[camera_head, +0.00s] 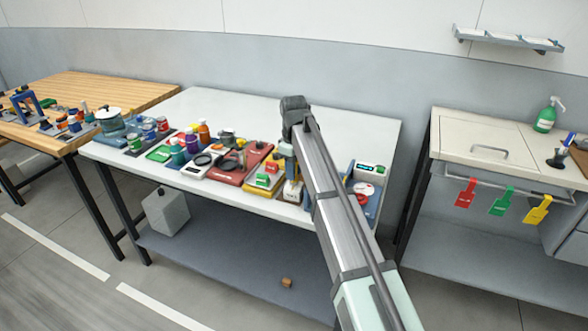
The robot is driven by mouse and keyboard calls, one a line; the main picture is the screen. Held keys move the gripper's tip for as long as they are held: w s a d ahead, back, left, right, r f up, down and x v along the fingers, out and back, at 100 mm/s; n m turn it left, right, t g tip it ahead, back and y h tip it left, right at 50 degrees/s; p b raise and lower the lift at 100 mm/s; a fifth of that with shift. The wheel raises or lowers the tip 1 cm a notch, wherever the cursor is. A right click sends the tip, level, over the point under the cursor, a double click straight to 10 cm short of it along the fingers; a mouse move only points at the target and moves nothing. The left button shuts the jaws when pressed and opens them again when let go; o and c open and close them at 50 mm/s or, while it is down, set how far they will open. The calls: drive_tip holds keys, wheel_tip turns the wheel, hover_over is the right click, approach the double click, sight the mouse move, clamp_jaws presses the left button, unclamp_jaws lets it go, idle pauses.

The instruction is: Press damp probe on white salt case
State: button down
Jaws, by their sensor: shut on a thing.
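My gripper (290,169) points down over the front part of the white table, to the left of my forearm. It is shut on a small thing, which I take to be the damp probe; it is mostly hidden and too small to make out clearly. A small whitish case (292,191) stands directly below the gripper near the table's front edge and looks like the white salt case. I cannot tell whether the probe touches it. My forearm hides part of the table just to the right.
The white table (340,125) is crowded along its front with jars, a red tray (230,172), a green-topped block (263,180) and a blue device (369,172) right of my arm. Its back is clear. A wooden table (125,90) stands left, a cabinet (470,130) right.

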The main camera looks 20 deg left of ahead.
drive_tip(key=shift+f, duration=0.6)
idle(1.7)
drive_tip(key=shift+r, duration=0.1)
drive_tip(key=shift+r, duration=3.45)
